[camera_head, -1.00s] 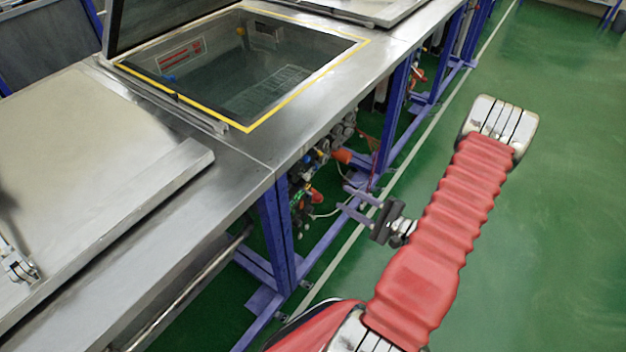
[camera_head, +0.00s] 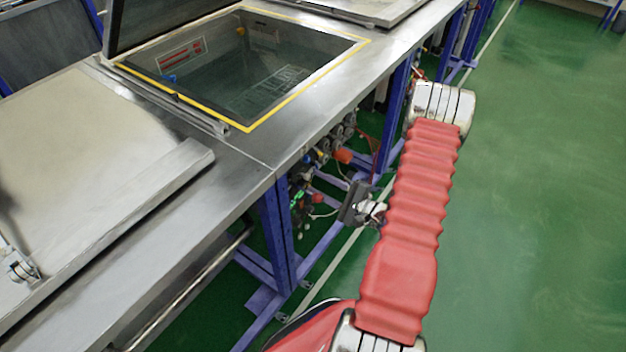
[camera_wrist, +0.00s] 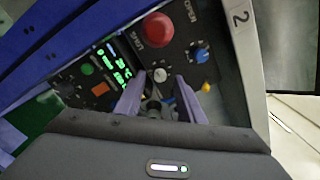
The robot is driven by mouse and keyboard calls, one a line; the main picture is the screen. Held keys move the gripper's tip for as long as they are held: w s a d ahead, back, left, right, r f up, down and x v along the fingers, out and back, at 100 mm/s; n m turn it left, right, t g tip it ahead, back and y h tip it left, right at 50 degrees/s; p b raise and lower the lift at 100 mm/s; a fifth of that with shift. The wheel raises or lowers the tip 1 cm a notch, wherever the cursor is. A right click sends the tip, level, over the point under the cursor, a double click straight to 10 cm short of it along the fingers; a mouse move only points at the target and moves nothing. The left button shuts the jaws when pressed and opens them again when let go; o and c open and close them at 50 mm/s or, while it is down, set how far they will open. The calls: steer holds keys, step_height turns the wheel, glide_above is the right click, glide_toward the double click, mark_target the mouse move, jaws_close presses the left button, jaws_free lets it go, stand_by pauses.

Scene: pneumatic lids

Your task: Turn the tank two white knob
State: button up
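In the wrist view, a dark control panel labelled 2 (camera_wrist: 238,17) fills the upper middle. A small whitish knob (camera_wrist: 160,75) on it shows between my fingertips. My gripper (camera_wrist: 161,77) is open, its two purple-grey fingers pointing at the panel on either side of this knob. I cannot tell whether they touch it. In the head view my gripper (camera_head: 354,204) is beside the bench front, low under the tank edge; its fingers are hard to see there. The panel face is not visible in the head view.
Near the knob are a red button (camera_wrist: 157,30), a blue knob (camera_wrist: 200,53), a yellow knob (camera_wrist: 205,88) and a green display (camera_wrist: 115,62). A water tank (camera_head: 366,42) with a raised lid stands in the metal bench. Green floor at right is clear.

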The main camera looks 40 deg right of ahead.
mark_target(309, 178)
steer(key=shift+x, duration=1.55)
steer(key=shift+c, duration=0.4)
jaws_close()
steer(key=shift+d, duration=0.1)
